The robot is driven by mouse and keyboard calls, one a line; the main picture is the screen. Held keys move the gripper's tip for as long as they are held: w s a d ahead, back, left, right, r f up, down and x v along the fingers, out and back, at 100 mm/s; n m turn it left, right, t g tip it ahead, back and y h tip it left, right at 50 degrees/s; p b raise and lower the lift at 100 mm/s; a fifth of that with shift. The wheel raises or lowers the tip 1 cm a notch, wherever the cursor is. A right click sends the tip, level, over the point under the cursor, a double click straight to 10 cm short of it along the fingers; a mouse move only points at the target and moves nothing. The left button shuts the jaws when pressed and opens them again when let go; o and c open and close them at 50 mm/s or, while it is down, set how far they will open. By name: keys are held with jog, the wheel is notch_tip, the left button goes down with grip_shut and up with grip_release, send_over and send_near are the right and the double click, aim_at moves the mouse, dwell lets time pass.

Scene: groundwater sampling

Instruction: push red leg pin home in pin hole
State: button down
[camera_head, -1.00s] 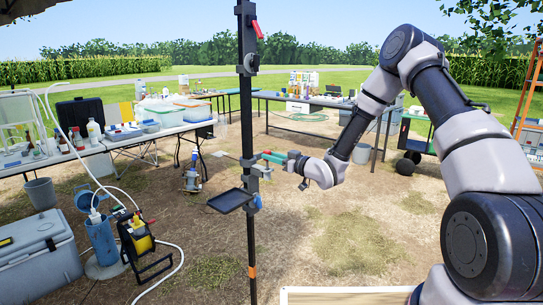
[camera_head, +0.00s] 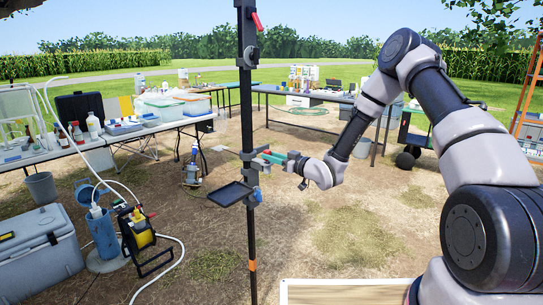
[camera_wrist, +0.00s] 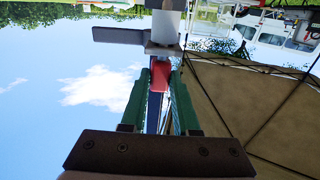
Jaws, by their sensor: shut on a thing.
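The red leg pin (camera_wrist: 160,78) is gripped between the green fingers of my gripper (camera_wrist: 162,72) in the wrist view. Its far end meets the grey bracket on the post (camera_wrist: 163,48). The pin hole itself is hidden there, so I cannot tell how deep the pin sits. In the head view, my gripper (camera_head: 270,154) is shut beside the dark upright post (camera_head: 247,110), just right of its bracket. A bit of red shows at the fingertips.
A small black tray (camera_head: 230,194) sticks out left of the post, below my gripper. A red lever (camera_head: 257,21) is near the post's top. Laden tables stand behind.

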jog(key=shift+f, duration=0.45)
jog(key=c, duration=0.6)
grip_release()
jog(key=v, duration=1)
jog(key=shift+s+d, duration=0.3)
